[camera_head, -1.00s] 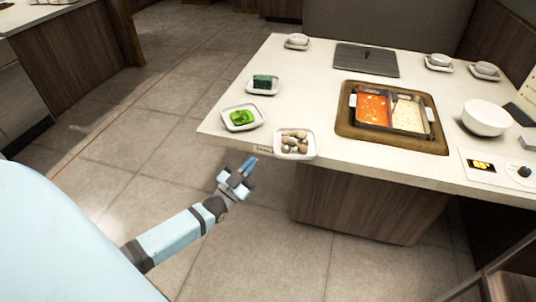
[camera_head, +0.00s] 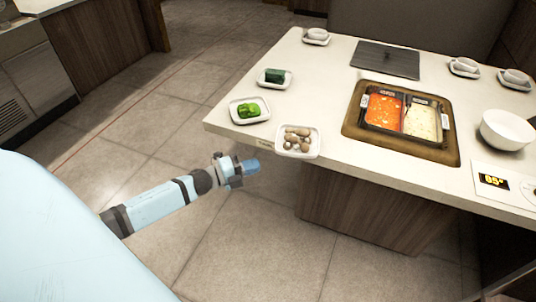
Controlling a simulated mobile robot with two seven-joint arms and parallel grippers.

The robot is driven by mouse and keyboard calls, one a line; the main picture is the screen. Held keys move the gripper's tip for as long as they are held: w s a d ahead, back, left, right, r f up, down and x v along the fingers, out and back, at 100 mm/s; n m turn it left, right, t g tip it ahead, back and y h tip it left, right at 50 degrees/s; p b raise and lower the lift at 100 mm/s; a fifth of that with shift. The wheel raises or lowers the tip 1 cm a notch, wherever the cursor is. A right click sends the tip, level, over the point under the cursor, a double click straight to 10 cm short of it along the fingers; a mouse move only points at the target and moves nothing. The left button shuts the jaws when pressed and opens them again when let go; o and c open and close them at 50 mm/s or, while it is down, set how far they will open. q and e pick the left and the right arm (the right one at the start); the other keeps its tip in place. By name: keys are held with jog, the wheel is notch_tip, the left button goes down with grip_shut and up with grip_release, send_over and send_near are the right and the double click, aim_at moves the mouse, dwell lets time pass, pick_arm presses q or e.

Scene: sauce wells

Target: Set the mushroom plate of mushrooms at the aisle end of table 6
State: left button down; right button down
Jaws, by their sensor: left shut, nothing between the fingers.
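A small white plate of mushrooms (camera_head: 297,140) sits at the near left edge of the table (camera_head: 340,105), by a small label on the table's side. Its front rim lies at or slightly over the edge. My left gripper (camera_head: 250,166) is shut and empty, off the table's edge, below and to the left of the mushroom plate and apart from it. My right gripper is not in view.
A plate of green vegetables (camera_head: 249,110) and a plate with a dark green block (camera_head: 275,77) stand behind the mushrooms. A two-part pot (camera_head: 402,113) is sunk in the table. A white bowl (camera_head: 507,131) stands at right. Floor at left is clear.

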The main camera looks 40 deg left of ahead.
aim_at(276, 151)
pick_arm(q)
jog(key=w, duration=0.2)
jog(key=w+d, duration=0.1)
jog(key=w, duration=0.2)
jog(key=shift+w, duration=0.3)
jog(key=shift+w+a, duration=0.1)
jog(key=shift+w, duration=0.5)
jog(key=shift+w, duration=0.1)
jog(key=w+b, duration=0.1)
jog(key=w, duration=0.1)
jog(key=w+a+b, duration=0.1)
jog(key=w, duration=0.2)
jog(key=shift+w+a, duration=0.2)
jog(key=shift+w, duration=0.1)
jog(key=shift+s, duration=0.1)
